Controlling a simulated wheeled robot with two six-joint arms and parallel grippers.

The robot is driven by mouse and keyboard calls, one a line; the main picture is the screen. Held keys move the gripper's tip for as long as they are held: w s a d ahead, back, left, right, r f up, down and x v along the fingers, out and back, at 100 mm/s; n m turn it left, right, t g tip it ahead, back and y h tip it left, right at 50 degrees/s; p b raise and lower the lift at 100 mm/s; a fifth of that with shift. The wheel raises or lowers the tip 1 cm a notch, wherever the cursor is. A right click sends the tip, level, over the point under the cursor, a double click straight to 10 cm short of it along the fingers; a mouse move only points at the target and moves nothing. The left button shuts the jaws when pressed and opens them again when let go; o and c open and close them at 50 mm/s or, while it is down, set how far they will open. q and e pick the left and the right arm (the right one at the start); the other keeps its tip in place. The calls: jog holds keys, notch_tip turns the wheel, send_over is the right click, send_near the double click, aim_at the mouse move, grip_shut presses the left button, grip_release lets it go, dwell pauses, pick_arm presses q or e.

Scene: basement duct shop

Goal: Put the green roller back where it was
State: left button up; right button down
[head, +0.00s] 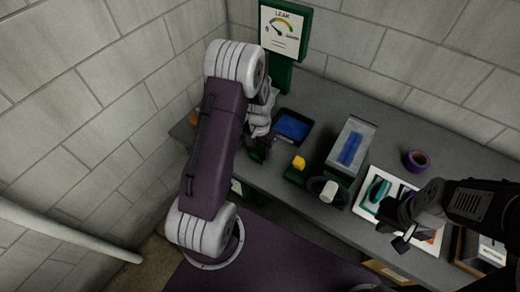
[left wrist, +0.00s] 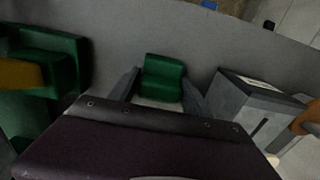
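My left gripper (head: 260,148) is low over the bench at the back left, mostly hidden in the head view by its own arm. In the left wrist view a green piece (left wrist: 164,76) with a rounded upper edge lies between the two grey fingers of my left gripper (left wrist: 161,86). I cannot tell whether the fingers press on it, or whether it is the roller or a stand. A teal-green roller-like shape (head: 377,191) lies on a white sheet (head: 368,207) at the right. My right gripper (head: 404,238) hangs at that sheet's front edge; its fingers are unclear.
A green stand with a yellow piece (head: 299,162) is right of my left gripper. A blue-filled tray (head: 292,125), a clear-sided box (head: 351,146), a white cylinder (head: 328,191) and a purple tape roll (head: 416,160) share the bench. A gauge sign (head: 284,30) stands behind.

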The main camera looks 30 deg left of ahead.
aim_at(260, 147)
pick_arm(q)
jog(key=shift+o, duration=0.8)
jog(key=shift+r, duration=0.35)
notch_tip(260, 147, up, 12)
jog(key=s+d, duration=0.3)
jog(key=s, duration=0.3)
jog(key=s+d+f+n+t, duration=0.1)
jog(key=s+d, duration=0.3)
jog(key=s, duration=0.2)
jog(key=shift+s+d+f, duration=0.25)
jog(key=shift+d, duration=0.05)
jog(key=shift+s, duration=0.1)
